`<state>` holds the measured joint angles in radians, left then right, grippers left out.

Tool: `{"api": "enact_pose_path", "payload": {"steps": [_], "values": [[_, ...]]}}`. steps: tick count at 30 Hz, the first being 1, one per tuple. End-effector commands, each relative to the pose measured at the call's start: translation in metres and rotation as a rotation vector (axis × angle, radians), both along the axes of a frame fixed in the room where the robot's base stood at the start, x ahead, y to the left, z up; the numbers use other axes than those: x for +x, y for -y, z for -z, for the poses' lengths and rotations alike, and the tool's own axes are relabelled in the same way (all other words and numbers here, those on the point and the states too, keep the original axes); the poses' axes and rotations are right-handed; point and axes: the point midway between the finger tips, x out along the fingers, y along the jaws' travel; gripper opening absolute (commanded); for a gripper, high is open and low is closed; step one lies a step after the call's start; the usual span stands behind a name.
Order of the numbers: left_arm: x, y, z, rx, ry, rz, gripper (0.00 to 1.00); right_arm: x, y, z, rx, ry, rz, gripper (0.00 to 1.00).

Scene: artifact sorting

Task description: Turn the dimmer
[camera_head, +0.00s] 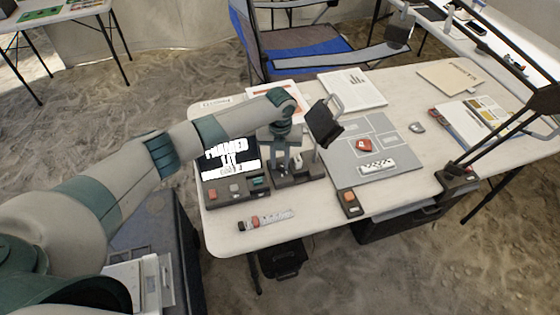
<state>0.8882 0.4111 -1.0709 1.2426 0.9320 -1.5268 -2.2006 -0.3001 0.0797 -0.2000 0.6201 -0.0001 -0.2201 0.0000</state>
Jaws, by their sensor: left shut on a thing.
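My left arm reaches in from the left over the white table. My left gripper (287,165) points down at the right part of a dark control unit (308,174) near the table's left front. It is shut on what seems to be the dimmer knob, which the fingers mostly hide. The unit has a black screen (231,157) with white lettering, partly covered by my arm, and red, grey and teal buttons in front. A black tilted panel (323,124) stands at the unit's right. My right gripper is not in view.
A grey board (375,178) bears a red piece (363,146) and a black-and-white scale bar (376,167). A small box with an orange button (350,197) sits at the front edge, and a colour strip (266,220) lies further left. A black lamp arm (490,138) rises at right.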

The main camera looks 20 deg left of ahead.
Motion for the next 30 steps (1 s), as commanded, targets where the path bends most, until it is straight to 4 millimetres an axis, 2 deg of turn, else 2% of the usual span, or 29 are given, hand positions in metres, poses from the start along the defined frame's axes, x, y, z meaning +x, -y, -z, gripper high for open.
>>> {"api": "enact_pose_path", "payload": {"steps": [5,6,8,9,22,26,30], "values": [[0.001,0.000,-0.002,-0.001,0.002,-0.001,0.00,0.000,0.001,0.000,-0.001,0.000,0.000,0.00],[0.001,0.000,-0.002,-0.001,0.002,-0.001,0.24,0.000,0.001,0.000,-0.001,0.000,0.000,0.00],[0.001,0.000,-0.001,-0.001,0.002,-0.001,0.38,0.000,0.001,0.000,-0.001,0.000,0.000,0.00],[0.001,0.000,-0.001,0.000,0.002,-0.002,0.40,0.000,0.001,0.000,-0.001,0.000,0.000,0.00],[0.001,0.000,-0.005,0.000,0.001,-0.002,0.40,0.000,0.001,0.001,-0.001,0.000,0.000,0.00],[0.001,0.000,-0.015,0.000,0.002,-0.001,0.40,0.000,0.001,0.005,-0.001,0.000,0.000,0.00],[0.001,0.000,-0.034,0.000,0.004,-0.001,0.40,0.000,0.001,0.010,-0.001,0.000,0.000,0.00]]}}
